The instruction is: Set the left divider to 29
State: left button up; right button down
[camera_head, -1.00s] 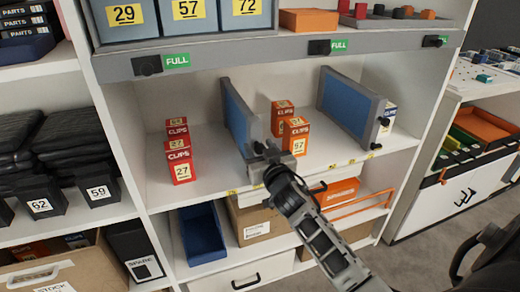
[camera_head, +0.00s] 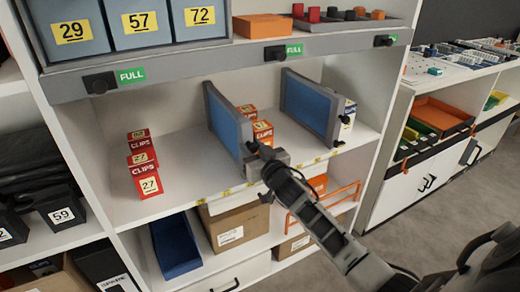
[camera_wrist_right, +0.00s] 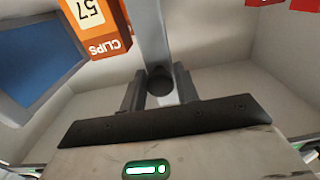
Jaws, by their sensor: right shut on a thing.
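The left divider (camera_head: 228,120), a blue panel in a grey frame, stands on the middle shelf between red and orange clip boxes. My right gripper (camera_head: 264,160) is at its lower front and shut on its dark knob, which also shows in the right wrist view (camera_wrist_right: 160,80) between the fingers (camera_wrist_right: 158,92). The divider's grey front edge (camera_wrist_right: 150,35) rises behind the knob. Small yellow marks (camera_head: 227,191) lie along the shelf's front edge; their numbers are too small to read. My left gripper is not in view.
Red boxes labelled 27 (camera_head: 145,178) stand left of the divider with free shelf between. Orange boxes (camera_head: 263,133) stand close on its right, partly hidden; one reads 57 in the wrist view (camera_wrist_right: 96,25). The right divider (camera_head: 310,105) is further right. Bins labelled 29 (camera_head: 70,35), 57 and 72 sit above.

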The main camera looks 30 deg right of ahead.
jog(key=shift+d, duration=0.25)
jog(key=c, duration=1.2)
grip_release()
jog(key=shift+o, duration=0.2)
jog(key=shift+s, duration=0.1)
jog(key=shift+s, duration=0.3)
jog(key=s+a, duration=0.1)
jog(key=s, duration=1.4)
jog(key=shift+p, duration=0.3)
jog(key=shift+a, duration=0.1)
jog(key=s+a+f+n+g+y, duration=0.1)
jog(key=s+a+f+g, duration=0.1)
jog(key=a, duration=0.4)
jog(key=s+a+f+n+g+y+p, duration=0.1)
jog(key=s+a+f+g+y, duration=0.1)
jog(key=s+a+f, duration=0.3)
jog(key=s+a+f+n+g+y+p, duration=0.1)
jog(key=s+a+f+g, duration=0.2)
jog(key=s+a, duration=0.4)
jog(key=shift+s+a+f+y, duration=0.15)
jog(key=shift+a+f+y, duration=0.15)
jog(key=shift+a+f, duration=0.1)
